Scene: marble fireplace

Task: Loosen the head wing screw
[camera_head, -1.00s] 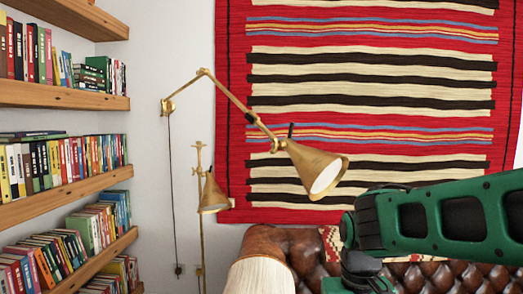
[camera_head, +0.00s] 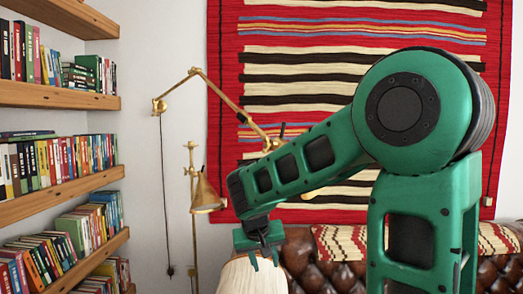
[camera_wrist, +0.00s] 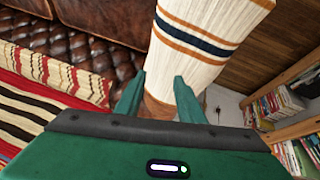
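The brass wall lamp (camera_head: 222,96) reaches right from its wall mount in the head view. Its head joint (camera_head: 269,144) shows just above my forearm, with a small dark piece (camera_head: 282,131) sticking up beside it. I cannot make out a wing screw clearly. My arm hides most of the lamp's shade; only a sliver (camera_head: 308,195) shows below it. My gripper (camera_head: 262,262) points down, below the lamp head and over the sofa's arm. In the wrist view my gripper (camera_wrist: 158,97) has its fingers apart with nothing held. The lamp is not in the wrist view.
A second brass lamp (camera_head: 206,194) stands left of my gripper. A cream striped throw (camera_wrist: 205,40) over the leather sofa's (camera_wrist: 80,40) arm lies beyond my fingers. A bookshelf (camera_head: 65,187) lines the left wall; a striped rug (camera_head: 225,100) hangs behind.

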